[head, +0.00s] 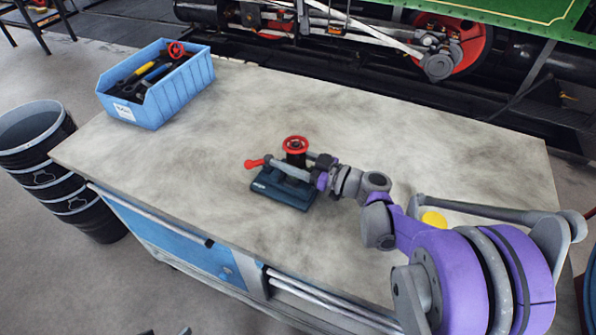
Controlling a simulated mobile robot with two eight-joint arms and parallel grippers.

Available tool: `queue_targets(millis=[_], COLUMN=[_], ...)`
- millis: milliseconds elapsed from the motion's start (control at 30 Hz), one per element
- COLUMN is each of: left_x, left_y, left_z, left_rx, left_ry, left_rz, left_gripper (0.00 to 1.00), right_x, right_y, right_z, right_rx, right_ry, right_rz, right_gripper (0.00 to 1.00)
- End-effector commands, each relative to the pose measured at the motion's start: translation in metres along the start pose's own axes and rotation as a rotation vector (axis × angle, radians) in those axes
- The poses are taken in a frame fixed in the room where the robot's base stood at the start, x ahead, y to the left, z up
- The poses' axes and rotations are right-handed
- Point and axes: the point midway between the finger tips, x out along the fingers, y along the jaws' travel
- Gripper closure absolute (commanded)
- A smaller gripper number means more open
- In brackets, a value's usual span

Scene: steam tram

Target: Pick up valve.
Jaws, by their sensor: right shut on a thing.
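The valve (295,145), with a red handwheel on a dark body, stands upright at a dark blue vise-like block (283,189) on the workbench. A red-ended lever (255,163) sticks out to the left of the block. My right gripper (310,167) reaches in from the right and is shut on the valve, just below the handwheel. Its fingers and the block partly hide the valve's lower body, so I cannot tell whether the valve touches the block. My left gripper cannot be made out in this view.
A blue bin (160,108) with tools and a red handwheel stands at the bench's back left. The grey benchtop (400,135) is otherwise clear. Stacked black buckets (60,185) stand left of the bench. The locomotive's wheels and rods (440,45) run behind it.

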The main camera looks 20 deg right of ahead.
Motion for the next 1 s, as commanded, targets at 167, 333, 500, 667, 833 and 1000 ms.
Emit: queue_targets(millis=[167,333,500,667,833,1000], left_x=[0.000,0.000,0.000,-0.002,-0.008,-0.014], left_y=[0.000,0.000,0.000,0.000,0.000,0.000], left_z=[0.000,0.000,0.000,-0.001,-0.004,-0.008], left_rx=[0.000,0.000,0.000,0.000,0.000,0.000], left_ry=[0.000,0.000,0.000,0.001,0.003,0.005], left_rz=[0.000,0.000,0.000,0.000,0.000,0.000], left_gripper=[0.00,0.00,0.00,0.00,0.00,0.00], right_x=[0.000,0.000,0.000,0.000,0.000,0.000], right_y=[0.000,0.000,0.000,0.000,0.000,0.000], right_z=[0.000,0.000,-0.001,-0.007,-0.034,-0.067], right_rx=[0.000,0.000,0.001,0.001,0.001,0.001], right_ry=[0.000,0.000,0.001,0.001,0.002,0.002], right_rz=[0.000,0.000,0.000,0.000,0.000,0.000], right_gripper=[1.00,1.00,1.00,1.00,1.00,1.00])
